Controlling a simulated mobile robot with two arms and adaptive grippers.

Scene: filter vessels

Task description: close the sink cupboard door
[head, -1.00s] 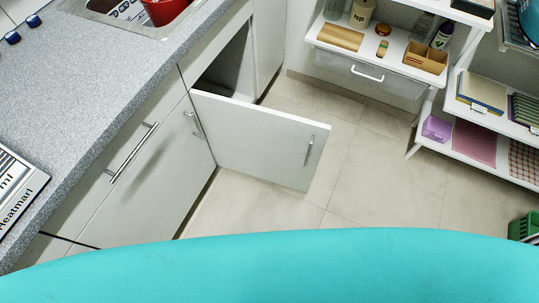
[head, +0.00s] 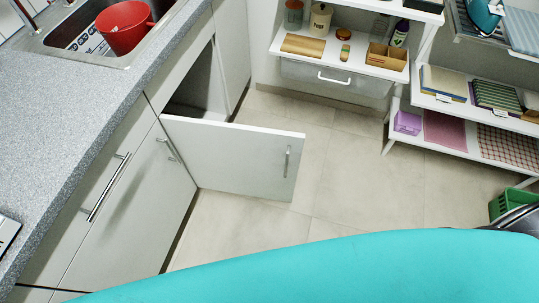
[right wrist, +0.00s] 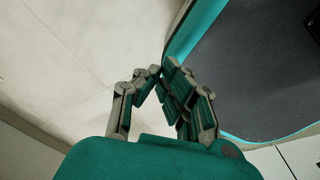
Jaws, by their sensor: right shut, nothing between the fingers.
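The sink cupboard door (head: 240,158) stands wide open in the head view, swung out over the floor, with its bar handle (head: 287,161) near its free edge. Behind it the dark cupboard opening (head: 200,92) shows under the sink (head: 72,32). My right gripper (right wrist: 160,72) shows in the right wrist view with its fingers together and empty, above pale floor and beside my own base. It is apart from the door, which is not in that view. My left gripper is not in view.
A grey worktop (head: 75,115) with a red bucket (head: 124,26) in the sink runs along the left. White shelves (head: 345,68) with small goods stand at the back, and a green basket (head: 507,203) at the right. Tiled floor (head: 365,185) is clear right of the door.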

